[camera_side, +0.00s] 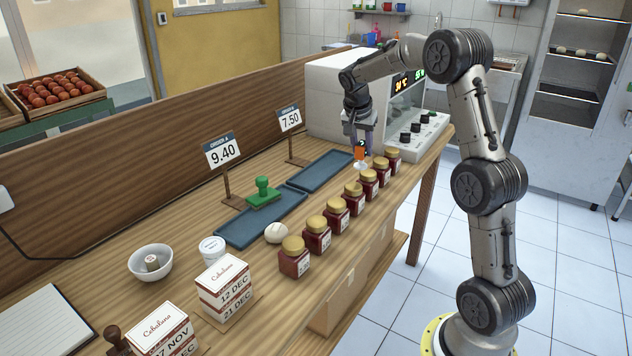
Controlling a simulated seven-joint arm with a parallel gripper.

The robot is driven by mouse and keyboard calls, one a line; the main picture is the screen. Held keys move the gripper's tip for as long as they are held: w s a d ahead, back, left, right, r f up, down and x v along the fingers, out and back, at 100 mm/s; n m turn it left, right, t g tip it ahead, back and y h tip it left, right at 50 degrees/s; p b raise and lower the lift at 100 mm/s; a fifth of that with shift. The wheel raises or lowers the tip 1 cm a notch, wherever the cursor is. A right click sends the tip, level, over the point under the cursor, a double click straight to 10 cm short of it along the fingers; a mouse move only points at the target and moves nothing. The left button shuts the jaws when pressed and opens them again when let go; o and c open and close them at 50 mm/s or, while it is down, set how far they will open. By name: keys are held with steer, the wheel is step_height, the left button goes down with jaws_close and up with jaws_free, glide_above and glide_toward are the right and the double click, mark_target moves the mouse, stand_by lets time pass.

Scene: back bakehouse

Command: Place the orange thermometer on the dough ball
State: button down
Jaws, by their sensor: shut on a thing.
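My gripper (359,143) is at the far end of the counter, pointing down and shut on the orange thermometer (359,154). The thermometer is small in the picture, and its upper part is hidden between the fingers. A small white piece shows just below the orange part; I cannot tell whether it belongs to the thermometer or touches the counter. The dough ball (276,232), pale and rounded, sits on the counter beside the near blue tray, well to the left of and nearer than my gripper. Nothing rests on it.
A row of red jars with gold lids (316,234) lines the counter's front edge, close by the dough ball. Price signs (222,150) stand behind. A white machine (325,100) is behind my gripper.

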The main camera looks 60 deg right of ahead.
steer(key=s+a+r+n+t, duration=0.1)
steer(key=a+r+n, duration=0.15)
steer(key=a, duration=0.65)
steer(key=s+a+r+n+t+y, duration=0.1)
steer(key=a+n, duration=0.2)
steer(key=a, duration=0.6)
steer(key=s+a+r+n+t, duration=0.1)
steer(key=s+a+n, duration=0.1)
steer(key=a, duration=0.7)
glide_above(276, 226)
step_height(276, 226, down, 9)
steer(key=shift+s+f, duration=0.15)
steer(key=shift+f, duration=0.05)
steer(key=shift+w+f, duration=0.2)
steer(key=shift+f, duration=1.45)
steer(key=shift+f, duration=0.2)
steer(key=c, duration=0.6)
jaws_free()
